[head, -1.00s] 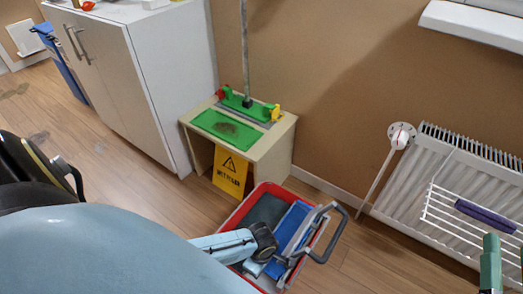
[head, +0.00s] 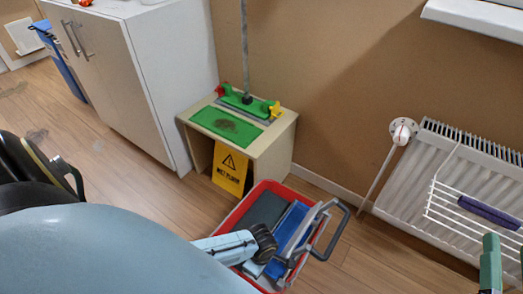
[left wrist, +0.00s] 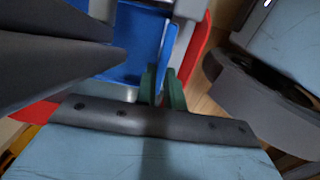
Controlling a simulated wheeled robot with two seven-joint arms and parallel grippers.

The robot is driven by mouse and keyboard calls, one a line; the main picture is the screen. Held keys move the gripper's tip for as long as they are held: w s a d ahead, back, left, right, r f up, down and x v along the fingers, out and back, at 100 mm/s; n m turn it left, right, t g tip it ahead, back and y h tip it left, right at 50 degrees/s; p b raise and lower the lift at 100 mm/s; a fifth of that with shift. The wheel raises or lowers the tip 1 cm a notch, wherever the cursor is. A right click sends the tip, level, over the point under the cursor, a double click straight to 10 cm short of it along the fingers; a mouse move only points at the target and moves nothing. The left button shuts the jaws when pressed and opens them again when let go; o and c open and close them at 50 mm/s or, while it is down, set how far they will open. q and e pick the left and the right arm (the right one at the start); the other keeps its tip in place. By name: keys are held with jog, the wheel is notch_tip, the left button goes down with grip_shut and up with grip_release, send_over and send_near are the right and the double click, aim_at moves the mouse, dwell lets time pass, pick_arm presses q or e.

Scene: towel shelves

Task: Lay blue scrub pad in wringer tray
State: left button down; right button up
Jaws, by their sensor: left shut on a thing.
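The red bucket (head: 232,219) stands on the floor with a grey handle. In it lie a dark grey panel (head: 262,213) and the blue wringer tray (head: 291,224). My left gripper (head: 268,258) reaches down over the bucket, dark and partly hiding its contents. In the left wrist view its green fingertips (left wrist: 162,88) are close together in front of blue surfaces (left wrist: 145,45). A blue piece (head: 274,269) beside the gripper seems to be the scrub pad; where pad and tray meet is unclear. My right gripper (head: 506,264) has its green fingers apart at the lower right, partly cut off.
A low wooden stand (head: 262,151) with a green mat and a yellow wet-floor sign (head: 230,170) stands behind the bucket. A white cabinet (head: 160,80) is at left. A white rack (head: 445,208) with a purple pad (head: 489,214) hangs by the radiator. Floor right of the bucket is clear.

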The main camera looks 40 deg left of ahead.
pick_arm(q)
jog(key=shift+f+b, duration=0.55)
jog(key=shift+f, duration=0.35)
dwell(1.1)
jog(key=c, duration=1.4)
grip_release()
jog(key=shift+r, duration=0.1)
notch_tip(320, 180, up, 13)
jog(key=p, duration=0.9)
jog(key=shift+r, duration=0.1)
